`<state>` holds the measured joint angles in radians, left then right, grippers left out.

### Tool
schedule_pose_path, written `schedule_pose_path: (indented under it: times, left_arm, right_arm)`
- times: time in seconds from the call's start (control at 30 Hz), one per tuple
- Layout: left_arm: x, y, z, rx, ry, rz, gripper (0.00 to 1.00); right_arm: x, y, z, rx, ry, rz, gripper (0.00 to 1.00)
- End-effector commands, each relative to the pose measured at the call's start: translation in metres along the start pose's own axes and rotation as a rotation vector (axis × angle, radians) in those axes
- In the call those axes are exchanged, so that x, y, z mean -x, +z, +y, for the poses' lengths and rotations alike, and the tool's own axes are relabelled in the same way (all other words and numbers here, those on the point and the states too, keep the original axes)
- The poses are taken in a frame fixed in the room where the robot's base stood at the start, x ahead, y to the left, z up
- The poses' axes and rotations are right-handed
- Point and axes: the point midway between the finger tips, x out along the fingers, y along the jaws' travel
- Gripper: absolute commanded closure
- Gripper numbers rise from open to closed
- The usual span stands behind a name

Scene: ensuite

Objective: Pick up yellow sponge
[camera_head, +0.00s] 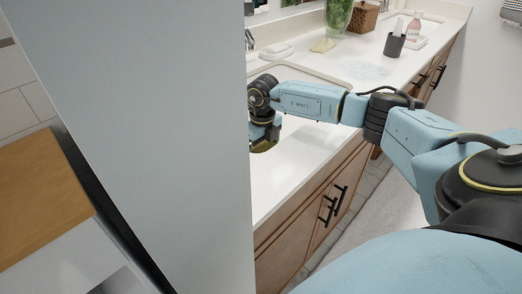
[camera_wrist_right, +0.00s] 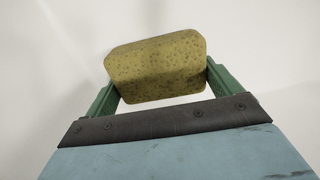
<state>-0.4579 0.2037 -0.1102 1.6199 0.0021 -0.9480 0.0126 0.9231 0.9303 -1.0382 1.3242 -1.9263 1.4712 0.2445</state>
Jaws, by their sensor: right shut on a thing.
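The yellow sponge (camera_wrist_right: 157,67) is a speckled, dull yellow block with bevelled corners in the right wrist view. My right gripper (camera_wrist_right: 160,85) is shut on it, with a green finger against each end. In the head view my right arm reaches left over the white counter. I cannot tell whether the sponge touches the counter. My left gripper is not in view.
A large grey panel (camera_head: 150,120) blocks the left of the head view. The white counter (camera_head: 300,165) holds a sink, a soap dish (camera_head: 277,50), a dark cup (camera_head: 395,44), a pink bottle (camera_head: 414,28) and a wicker box (camera_head: 363,17). The counter's front part is clear.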

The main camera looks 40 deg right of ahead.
Motion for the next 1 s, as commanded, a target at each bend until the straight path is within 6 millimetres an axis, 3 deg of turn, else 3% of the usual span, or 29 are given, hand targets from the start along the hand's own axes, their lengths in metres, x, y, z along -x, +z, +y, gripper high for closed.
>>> schedule_pose_path:
  times: [0.17,0.27,0.7,1.0]
  left_arm:
    - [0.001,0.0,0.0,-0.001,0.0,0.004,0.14]
    - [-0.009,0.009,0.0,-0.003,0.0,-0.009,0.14]
    - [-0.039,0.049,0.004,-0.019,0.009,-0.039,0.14]
    - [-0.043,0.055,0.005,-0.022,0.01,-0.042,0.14]
  right_arm:
    - [0.008,0.0,0.0,0.0,-0.001,-0.001,0.31]
    - [0.019,0.0,-0.001,0.0,-0.001,-0.002,0.31]
    - [0.092,0.001,-0.001,0.0,-0.001,-0.002,0.31]
    - [0.101,0.0,0.0,0.0,0.0,0.0,0.31]
